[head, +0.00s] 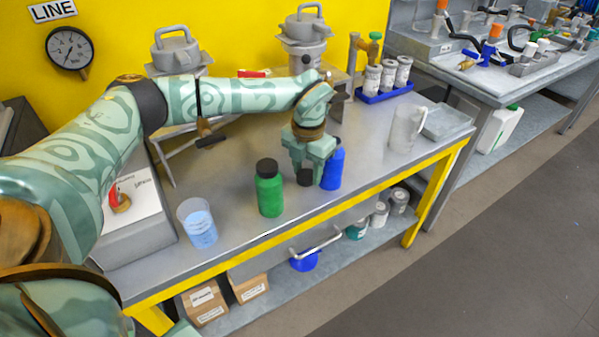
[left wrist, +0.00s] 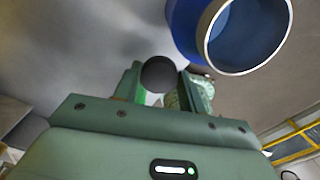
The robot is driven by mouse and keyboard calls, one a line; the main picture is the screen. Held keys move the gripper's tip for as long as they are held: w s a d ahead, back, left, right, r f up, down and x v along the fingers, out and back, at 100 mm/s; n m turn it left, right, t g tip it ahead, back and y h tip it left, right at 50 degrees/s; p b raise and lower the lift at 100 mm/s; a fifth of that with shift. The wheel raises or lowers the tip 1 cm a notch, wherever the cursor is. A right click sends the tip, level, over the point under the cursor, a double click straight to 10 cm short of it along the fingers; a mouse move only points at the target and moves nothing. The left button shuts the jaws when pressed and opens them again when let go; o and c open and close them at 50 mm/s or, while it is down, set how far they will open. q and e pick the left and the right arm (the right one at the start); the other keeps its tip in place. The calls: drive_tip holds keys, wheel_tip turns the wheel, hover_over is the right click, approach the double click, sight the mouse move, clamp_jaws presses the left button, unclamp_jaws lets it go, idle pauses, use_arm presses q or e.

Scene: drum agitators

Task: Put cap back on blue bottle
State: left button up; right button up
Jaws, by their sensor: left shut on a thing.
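The blue bottle (head: 333,170) stands upright on the grey bench, just right of my left gripper. Its open mouth shows in the left wrist view, where the bottle (left wrist: 184,28) is at the top right, with no cap on it. My left gripper (head: 305,172) points down and is shut on the black cap (head: 305,178). The cap (left wrist: 158,75) also shows between the two fingers in the left wrist view, apart from the bottle mouth. The gripper partly hides the bottle in the head view. My right gripper is not in view.
A green bottle (head: 269,190) with a black cap stands left of the gripper, and a clear beaker (head: 198,224) further left. A clear jug (head: 406,128) and grey tray (head: 447,122) stand right. A blue rack (head: 386,91) of jars is behind. Bench between bottle and jug is clear.

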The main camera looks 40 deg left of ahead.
use_arm(q)
drive_tip(key=s+d+r+p, duration=0.3)
drive_tip(key=d+r, duration=0.4)
drive_tip(key=d, duration=0.4)
drive_tip(key=shift+d+r+p, duration=0.3)
drive_tip(key=shift+d, duration=0.05)
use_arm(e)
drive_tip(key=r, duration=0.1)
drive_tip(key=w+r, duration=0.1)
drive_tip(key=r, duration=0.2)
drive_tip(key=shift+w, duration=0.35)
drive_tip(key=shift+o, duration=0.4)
